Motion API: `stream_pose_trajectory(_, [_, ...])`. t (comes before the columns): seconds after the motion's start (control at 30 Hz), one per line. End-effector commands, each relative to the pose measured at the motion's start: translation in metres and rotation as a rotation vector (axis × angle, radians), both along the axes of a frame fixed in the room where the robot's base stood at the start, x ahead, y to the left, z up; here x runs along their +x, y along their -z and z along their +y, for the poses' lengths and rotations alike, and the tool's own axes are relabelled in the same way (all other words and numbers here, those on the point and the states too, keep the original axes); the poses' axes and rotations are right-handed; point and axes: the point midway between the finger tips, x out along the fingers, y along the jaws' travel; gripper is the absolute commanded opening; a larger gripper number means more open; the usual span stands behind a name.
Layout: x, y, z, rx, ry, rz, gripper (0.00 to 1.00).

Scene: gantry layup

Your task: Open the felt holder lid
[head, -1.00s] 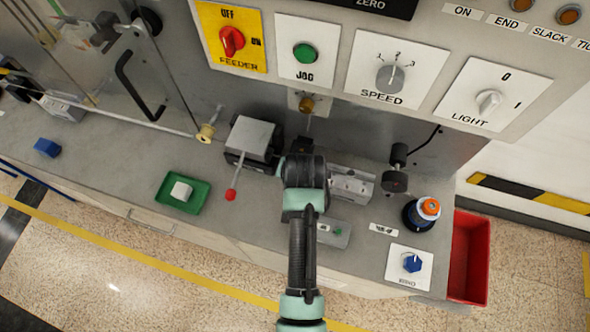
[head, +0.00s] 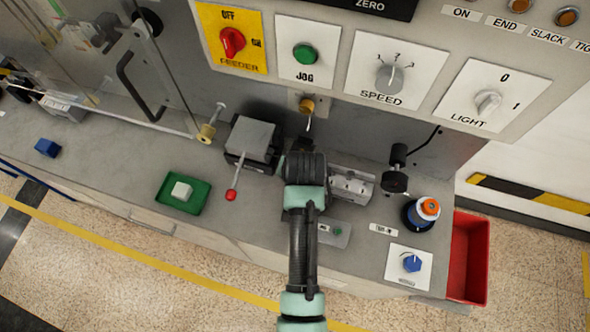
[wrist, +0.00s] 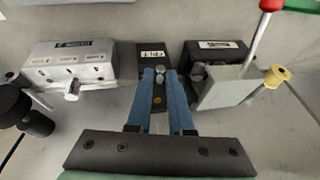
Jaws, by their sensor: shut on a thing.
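The felt holder (wrist: 151,52) is a small black box with a white label in the wrist view, between a silver box and a dark block with a lever. A small silver knob stands at its near part. My gripper (wrist: 159,73) has its two blue fingers closed around this knob. A black strip shows between the fingers below it. I cannot tell how far the lid is raised. In the head view my gripper and wrist cover most of the holder.
The silver box (wrist: 70,63) is close on one side. On the other is a grey block (head: 254,138) with a red-tipped lever (head: 231,194). A green tray (head: 184,194) holds a white block. A control panel rises behind the bench.

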Motion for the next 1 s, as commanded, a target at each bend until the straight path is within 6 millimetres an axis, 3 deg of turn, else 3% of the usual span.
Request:
stream_pose_trajectory(0.2, [0.007,-0.02,-0.003,0.043,0.001,0.138,0.0])
stream_pose_trajectory(0.5, [0.015,-0.031,-0.006,0.102,0.003,0.318,0.0])
stream_pose_trajectory(0.97, [0.016,-0.034,-0.006,0.115,0.002,0.355,0.0])
stream_pose_trajectory(1.0, [0.016,-0.035,-0.006,0.115,0.002,0.355,0.25])
